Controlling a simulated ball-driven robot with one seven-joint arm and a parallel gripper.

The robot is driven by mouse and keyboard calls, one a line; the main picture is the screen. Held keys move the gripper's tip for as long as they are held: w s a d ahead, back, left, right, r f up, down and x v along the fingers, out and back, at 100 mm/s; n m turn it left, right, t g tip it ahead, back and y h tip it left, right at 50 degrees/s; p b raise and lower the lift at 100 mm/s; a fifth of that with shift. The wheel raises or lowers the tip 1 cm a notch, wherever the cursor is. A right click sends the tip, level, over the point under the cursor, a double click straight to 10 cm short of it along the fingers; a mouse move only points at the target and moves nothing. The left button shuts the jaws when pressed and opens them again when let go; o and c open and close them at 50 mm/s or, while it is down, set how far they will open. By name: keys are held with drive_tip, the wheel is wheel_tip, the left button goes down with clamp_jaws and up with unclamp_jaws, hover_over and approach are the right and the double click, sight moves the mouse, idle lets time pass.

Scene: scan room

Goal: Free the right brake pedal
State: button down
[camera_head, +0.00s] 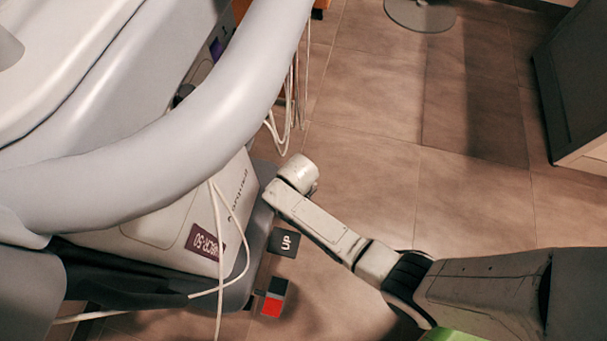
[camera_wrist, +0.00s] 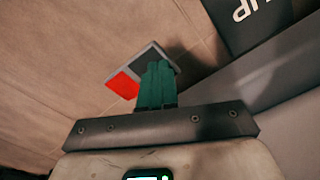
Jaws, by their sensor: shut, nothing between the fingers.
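The brake pedal (camera_head: 271,305), half red and half dark grey, sticks out low from the base of the machine, just above the tiled floor. It also shows in the wrist view (camera_wrist: 123,84), with its red half at the left and its grey half partly behind my fingers. My gripper (camera_wrist: 158,68) is shut and empty, its teal fingers together and overlapping the pedal in the picture. I cannot tell whether they touch it. In the head view the fingers cannot be made out; my arm reaches in from the lower right.
A dark pedal marked UP (camera_head: 285,242) sits just above the brake pedal in the head view, and shows at the wrist view's top right (camera_wrist: 243,18). White cables (camera_head: 219,275) hang by the machine base (camera_head: 160,225). The tiled floor (camera_head: 470,190) is open; a cabinet (camera_head: 575,95) stands right.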

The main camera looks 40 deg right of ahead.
drive_tip(key=shift+f+b, duration=0.55)
drive_tip(key=shift+f, duration=0.35)
wheel_tip(320, 180, up, 7)
drive_tip(key=p, duration=0.7)
drive_tip(key=shift+r+p, duration=0.1)
drive_tip(key=shift+p, duration=0.3)
idle(0.5)
